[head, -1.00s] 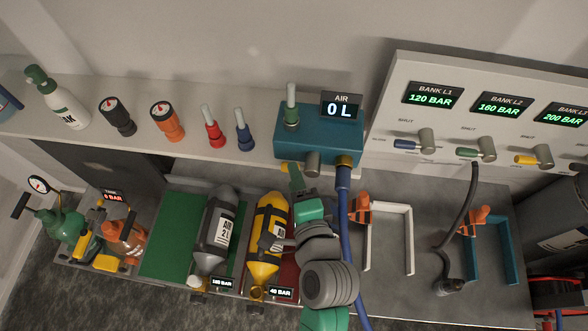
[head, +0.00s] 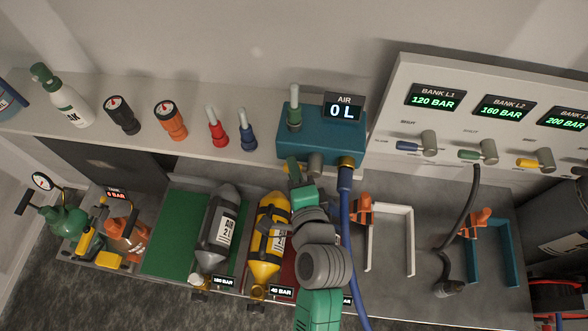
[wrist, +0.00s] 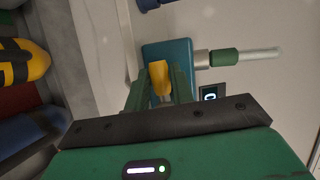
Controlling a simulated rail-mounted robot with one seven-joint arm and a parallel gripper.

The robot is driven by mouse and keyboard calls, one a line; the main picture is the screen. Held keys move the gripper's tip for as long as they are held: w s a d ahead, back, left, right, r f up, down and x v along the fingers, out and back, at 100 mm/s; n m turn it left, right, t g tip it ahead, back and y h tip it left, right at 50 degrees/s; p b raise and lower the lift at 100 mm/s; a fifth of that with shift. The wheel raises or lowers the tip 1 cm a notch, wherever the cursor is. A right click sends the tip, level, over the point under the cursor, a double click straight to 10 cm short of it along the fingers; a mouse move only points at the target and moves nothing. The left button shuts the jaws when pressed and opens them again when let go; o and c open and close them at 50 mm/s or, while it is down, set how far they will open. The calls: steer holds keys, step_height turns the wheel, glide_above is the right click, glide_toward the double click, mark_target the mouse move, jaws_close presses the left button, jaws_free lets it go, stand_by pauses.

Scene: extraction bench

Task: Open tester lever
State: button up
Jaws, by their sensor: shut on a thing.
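The tester (head: 322,140) is a teal box on the shelf, also in the wrist view (wrist: 152,53). Its AIR display (head: 343,107) reads 0 L. A green-and-grey post stands on its top. My gripper (head: 293,168) is at the tester's lower front left. In the wrist view, my gripper's green fingers (wrist: 160,80) are shut on the yellow tester lever (wrist: 159,75), one on each side of it. In the head view the lever is mostly hidden by the fingers.
A blue hose (head: 346,220) hangs from the tester just right of my arm. A yellow cylinder (head: 268,235) and a grey cylinder (head: 218,225) lie below left. A white bracket (head: 410,240) stands to the right.

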steer(key=shift+s+d+f+n+g+h+p, duration=0.1)
steer(key=shift+d+f+n+g+h+p, duration=0.35)
steer(key=shift+n+h+p, duration=0.6)
steer(key=shift+d+f+n+g+h+p, duration=0.1)
steer(key=shift+f+n+g+h+p, duration=0.4)
steer(key=shift+n+p, duration=0.95)
steer(key=shift+s+d+f+n+g+h+p, duration=0.15)
steer(key=shift+d+f+n+h+p, duration=0.15)
steer(key=shift+f+n+h+p, duration=0.65)
steer(key=shift+w+r+n+p, duration=0.1)
steer(key=shift+r+n+p, duration=0.15)
steer(key=shift+p, duration=0.15)
steer(key=o, duration=1)
steer(key=v, duration=0.8)
steer(key=shift+b, duration=0.4)
